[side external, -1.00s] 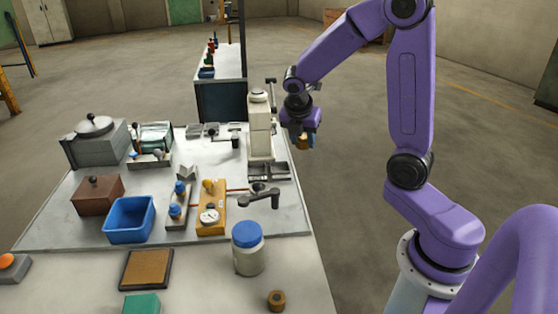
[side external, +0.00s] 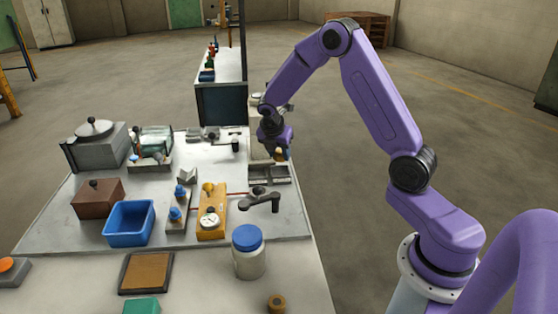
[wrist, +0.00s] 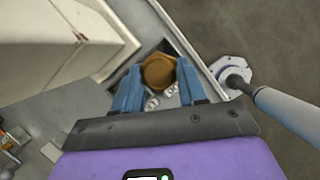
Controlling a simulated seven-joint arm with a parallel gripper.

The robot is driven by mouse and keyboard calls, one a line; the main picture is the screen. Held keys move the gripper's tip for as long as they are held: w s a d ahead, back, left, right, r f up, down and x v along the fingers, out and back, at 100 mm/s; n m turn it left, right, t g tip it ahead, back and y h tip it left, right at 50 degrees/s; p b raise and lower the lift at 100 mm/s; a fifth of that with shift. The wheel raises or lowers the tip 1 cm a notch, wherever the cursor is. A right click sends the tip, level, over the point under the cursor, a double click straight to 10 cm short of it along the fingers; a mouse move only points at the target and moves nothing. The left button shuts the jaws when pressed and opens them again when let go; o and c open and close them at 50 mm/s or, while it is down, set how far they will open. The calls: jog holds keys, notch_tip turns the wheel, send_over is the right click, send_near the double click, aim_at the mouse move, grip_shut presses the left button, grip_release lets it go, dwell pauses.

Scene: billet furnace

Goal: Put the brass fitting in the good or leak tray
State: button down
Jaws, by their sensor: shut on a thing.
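In the side view the fitting (side external: 281,154) shows small and partly covered below the gripper. It hangs above the dark metal trays (side external: 268,176) at the right side of the bench, beside the pale machine. In the wrist view a grey tray wall (wrist: 183,43) and a few small shiny pieces (wrist: 152,103) lie under the fitting. I cannot tell which tray is good and which is leak.
The pale machine (wrist: 70,40) stands close by my gripper. A dark lever fixture (side external: 262,200), yellow gauge stand (side external: 212,215), blue bin (side external: 130,222) and blue-lidded jar (side external: 248,252) stand nearer. A brass-coloured ring (side external: 277,301) lies near the right edge. Floor beyond that edge is clear.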

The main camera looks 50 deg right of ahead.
aim_at(279, 161)
jog(key=shift+f, duration=1.5)
jog(key=shift+f, duration=0.6)
jog(key=c, duration=0.6)
grip_release()
jog(key=shift+c, duration=0.2)
